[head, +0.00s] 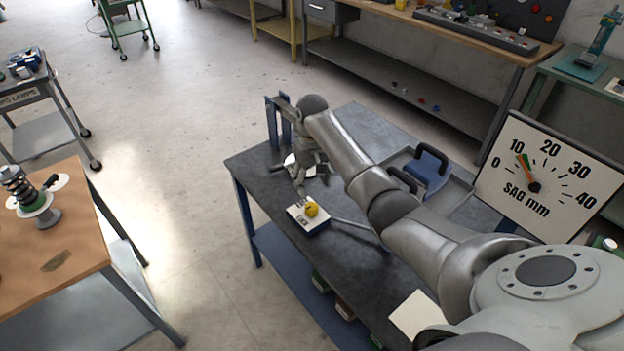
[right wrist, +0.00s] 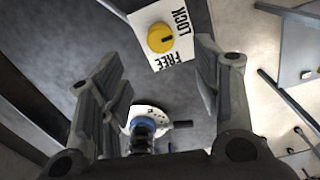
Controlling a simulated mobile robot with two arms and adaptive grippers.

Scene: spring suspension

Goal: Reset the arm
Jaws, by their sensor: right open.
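In the right wrist view the gripper (right wrist: 160,75) is open and empty. The yellow knob (right wrist: 160,38) shows beyond the fingertips, apart from them, on a white plate marked LOCK and FREE. A white disc (right wrist: 150,113) with a blue-ringed shaft lies between the fingers' bases in that view; in the head view the gripper partly hides it. My left gripper is not in view.
A SAG mm dial (head: 550,205) stands at the right, its orange pointer near 10. A blue block with black handles (head: 430,170) sits behind my right arm. A spring assembly (head: 32,195) stands on the wooden bench (head: 75,235) at left. Open floor lies between the benches.

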